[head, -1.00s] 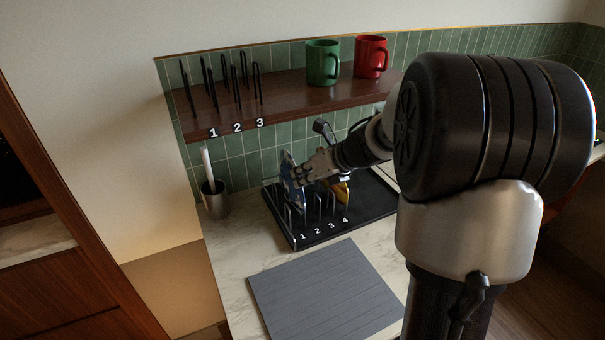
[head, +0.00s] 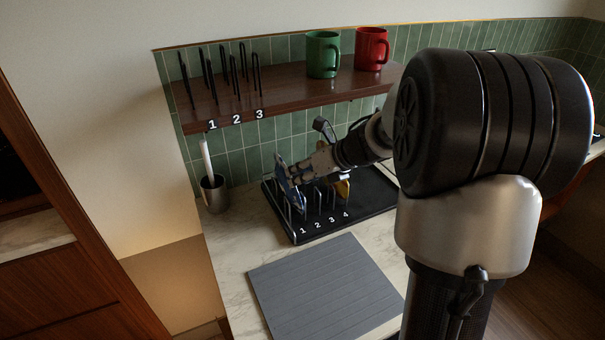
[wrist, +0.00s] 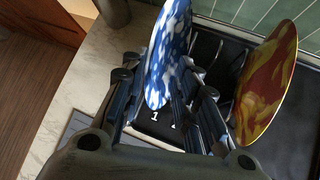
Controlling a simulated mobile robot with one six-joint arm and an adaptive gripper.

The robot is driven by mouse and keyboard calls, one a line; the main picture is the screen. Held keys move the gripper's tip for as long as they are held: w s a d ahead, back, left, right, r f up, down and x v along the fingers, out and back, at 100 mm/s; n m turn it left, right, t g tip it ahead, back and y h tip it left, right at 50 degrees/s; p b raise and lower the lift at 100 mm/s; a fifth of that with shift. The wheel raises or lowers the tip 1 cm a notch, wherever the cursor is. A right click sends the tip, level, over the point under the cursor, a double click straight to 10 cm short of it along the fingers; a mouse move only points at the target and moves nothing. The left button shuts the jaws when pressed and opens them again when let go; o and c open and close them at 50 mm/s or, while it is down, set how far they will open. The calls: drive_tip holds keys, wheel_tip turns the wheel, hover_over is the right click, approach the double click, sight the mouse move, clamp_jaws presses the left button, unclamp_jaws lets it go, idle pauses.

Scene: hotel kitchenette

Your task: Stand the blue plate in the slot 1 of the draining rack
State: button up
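The blue plate (head: 287,194), blue and white, stands on edge at the left end of the black draining rack (head: 372,195). In the wrist view the blue plate (wrist: 169,55) is upright between the fingers of my gripper (wrist: 163,92), its low edge just above the label 1. The fingers look closed on it, though the contact is partly hidden. In the head view my gripper (head: 292,177) is at the plate's upper part. Whether the plate touches the rack's base cannot be seen.
A red and yellow plate (wrist: 268,75) stands in the rack to the right, near label 4. A metal holder (head: 214,195) stands left of the rack. A shelf (head: 290,96) above bears a green mug (head: 322,56), a red mug (head: 370,50) and wire dividers. A grey mat (head: 325,290) lies in front.

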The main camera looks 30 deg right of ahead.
drive_tip(key=v, duration=1.2)
drive_tip(key=shift+w+r, duration=0.1)
idle(0.4)
